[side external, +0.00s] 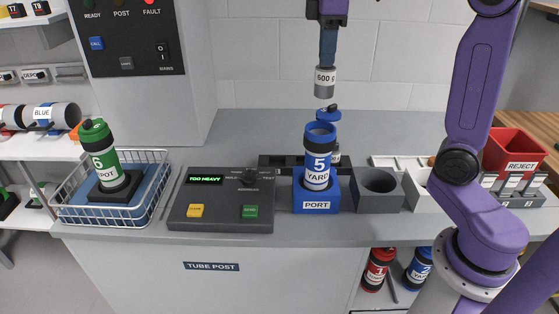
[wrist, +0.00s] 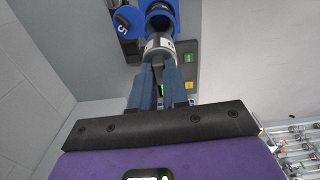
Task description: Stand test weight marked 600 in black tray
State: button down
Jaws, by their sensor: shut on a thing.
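My gripper (side external: 327,62) is shut on the grey test weight (side external: 325,88), whose white label reads 600 g. It holds the weight upright in the air above the open blue tube (side external: 319,150) marked 5 YARD. In the wrist view the weight (wrist: 159,44) sits between the fingertips (wrist: 162,66), with the blue tube (wrist: 162,15) beyond it. A dark, low tray-like piece (side external: 275,161) lies behind the blue port block, partly hidden; I cannot tell whether it is the black tray.
The tube stands in the blue PORT block (side external: 316,205), its lid (side external: 328,110) raised. Left are a console (side external: 221,205) reading TOO HEAVY and a wire basket (side external: 70,209) with a green tube. Right are a grey holder (side external: 377,195) and a red REJECT bin (side external: 515,150).

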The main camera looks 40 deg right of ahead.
jog(key=shift+w, duration=0.1)
jog(key=w+d+f, duration=0.2)
jog(key=w+f, duration=1.5)
jog(key=f, duration=0.3)
notch_tip(320, 180, down, 10)
jog(key=shift+s+f, duration=0.1)
jog(key=shift+f, duration=0.1)
jog(key=c, duration=1.1)
grip_release()
jog(key=shift+f, duration=0.1)
notch_tip(320, 180, up, 12)
jog(key=shift+r, duration=0.2)
